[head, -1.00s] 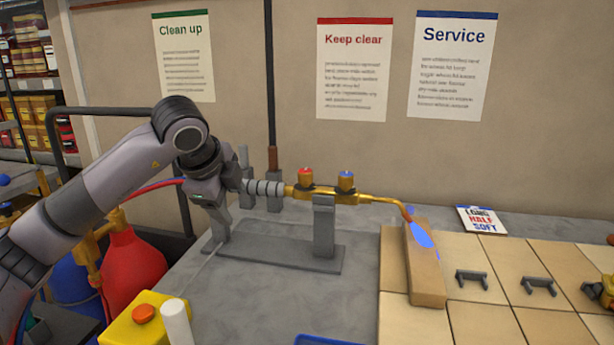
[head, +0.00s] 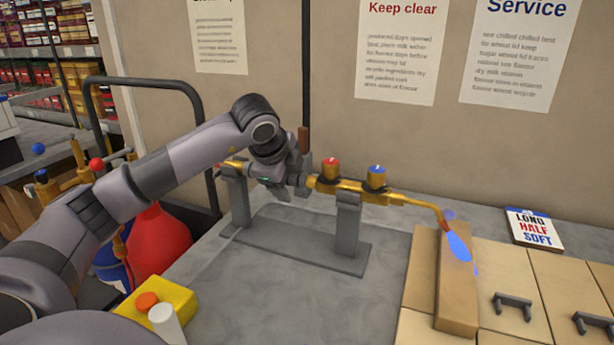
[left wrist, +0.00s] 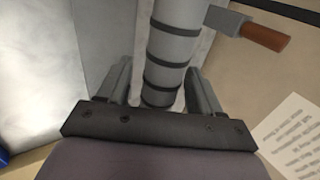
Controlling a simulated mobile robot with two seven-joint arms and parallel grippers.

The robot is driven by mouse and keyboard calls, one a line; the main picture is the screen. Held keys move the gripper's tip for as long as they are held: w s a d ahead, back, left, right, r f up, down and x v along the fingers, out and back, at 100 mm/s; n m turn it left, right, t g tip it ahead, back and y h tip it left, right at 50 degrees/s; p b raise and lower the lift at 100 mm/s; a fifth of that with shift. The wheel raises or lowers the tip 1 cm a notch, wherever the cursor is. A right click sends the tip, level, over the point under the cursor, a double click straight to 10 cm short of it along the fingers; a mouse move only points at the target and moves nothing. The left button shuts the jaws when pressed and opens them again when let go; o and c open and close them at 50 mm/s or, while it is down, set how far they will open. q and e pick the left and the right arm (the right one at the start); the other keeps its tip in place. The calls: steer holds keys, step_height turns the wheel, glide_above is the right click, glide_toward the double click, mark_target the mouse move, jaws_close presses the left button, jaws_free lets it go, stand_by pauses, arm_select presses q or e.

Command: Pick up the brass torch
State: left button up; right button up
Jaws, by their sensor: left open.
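The brass torch (head: 408,198) lies level across a grey two-post stand (head: 349,230), with a red knob and a blue knob on top. Its bent tip at the right gives a blue flame (head: 458,247) over a tan brick. My left gripper (head: 284,190) is at the torch's grey ribbed handle, between the two posts. In the left wrist view the handle (left wrist: 172,45) runs between the two spread fingers of the gripper (left wrist: 160,88). The jaws are open; whether a finger touches the handle cannot be told. The right gripper is not in view.
A red gas cylinder (head: 160,243) stands left of the bench. A yellow box (head: 165,305) with an orange button is at the bench's front left. The wall stands close behind.

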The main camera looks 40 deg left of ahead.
arm_select(q)
steer(key=shift+w+f, duration=0.3)
steer(key=shift+f, duration=0.2)
steer(key=c, duration=1)
steer(key=shift+r, duration=0.15)
steer(key=shift+c, duration=0.7)
steer(key=shift+w+r, duration=0.1)
